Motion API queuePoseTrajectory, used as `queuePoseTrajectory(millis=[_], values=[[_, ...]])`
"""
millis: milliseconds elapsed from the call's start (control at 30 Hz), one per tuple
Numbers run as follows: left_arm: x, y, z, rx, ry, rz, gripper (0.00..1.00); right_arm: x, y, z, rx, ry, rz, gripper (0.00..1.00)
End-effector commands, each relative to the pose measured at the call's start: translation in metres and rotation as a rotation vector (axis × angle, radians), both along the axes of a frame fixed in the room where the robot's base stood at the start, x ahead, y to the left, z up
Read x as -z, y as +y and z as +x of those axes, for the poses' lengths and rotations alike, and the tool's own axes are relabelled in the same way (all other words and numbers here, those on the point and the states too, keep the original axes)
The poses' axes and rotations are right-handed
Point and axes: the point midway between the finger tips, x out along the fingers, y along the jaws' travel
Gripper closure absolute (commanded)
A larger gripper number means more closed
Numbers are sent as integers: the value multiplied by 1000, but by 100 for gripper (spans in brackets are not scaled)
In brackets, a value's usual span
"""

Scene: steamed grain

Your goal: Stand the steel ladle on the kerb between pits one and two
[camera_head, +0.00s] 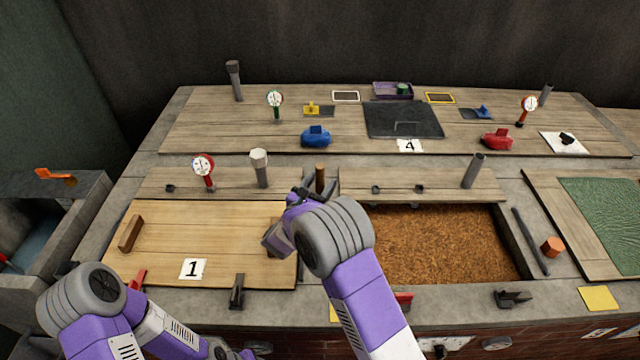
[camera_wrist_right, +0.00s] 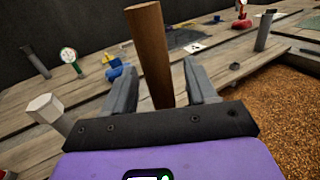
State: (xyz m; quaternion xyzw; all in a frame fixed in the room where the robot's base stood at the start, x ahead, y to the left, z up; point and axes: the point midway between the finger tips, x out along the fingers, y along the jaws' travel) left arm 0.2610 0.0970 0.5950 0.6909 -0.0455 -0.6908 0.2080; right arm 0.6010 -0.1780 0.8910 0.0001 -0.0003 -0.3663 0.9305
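A brown wooden handle (camera_head: 320,178) stands upright near the inner end of pit one's lid; it shows large in the right wrist view (camera_wrist_right: 151,50). It may be the ladle's handle; I see no steel bowl. My right gripper (camera_head: 312,193) is at this handle, with one finger on each side of it. In the right wrist view the gripper (camera_wrist_right: 162,75) shows narrow gaps beside the handle, so it looks open around it. The kerb between the pits is mostly hidden by my right arm.
Pit one has a wooden lid (camera_head: 210,218) with a "1" card (camera_head: 193,269). To its right is an open pit of brown grain (camera_head: 440,245). A post (camera_head: 260,168) and a red gauge (camera_head: 204,167) stand behind. A dark rod (camera_head: 531,240) lies by the grain pit's right edge.

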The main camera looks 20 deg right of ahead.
Motion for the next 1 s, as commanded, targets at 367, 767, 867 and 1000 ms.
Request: queuePoseTrajectory(millis=[367, 767, 867, 1000], values=[[-7, 0, 0, 0, 0, 0, 57, -3, 16, -16, -4, 2, -1, 43], [-20, 0, 0, 0, 0, 0, 57, -3, 71, -75, -3, 0, 0, 43], [-21, 0, 0, 0, 0, 0, 57, -3, 78, -83, -2, 1, -1, 43], [-22, 0, 0, 0, 0, 0, 57, -2, 82, -88, 0, 1, -1, 43]])
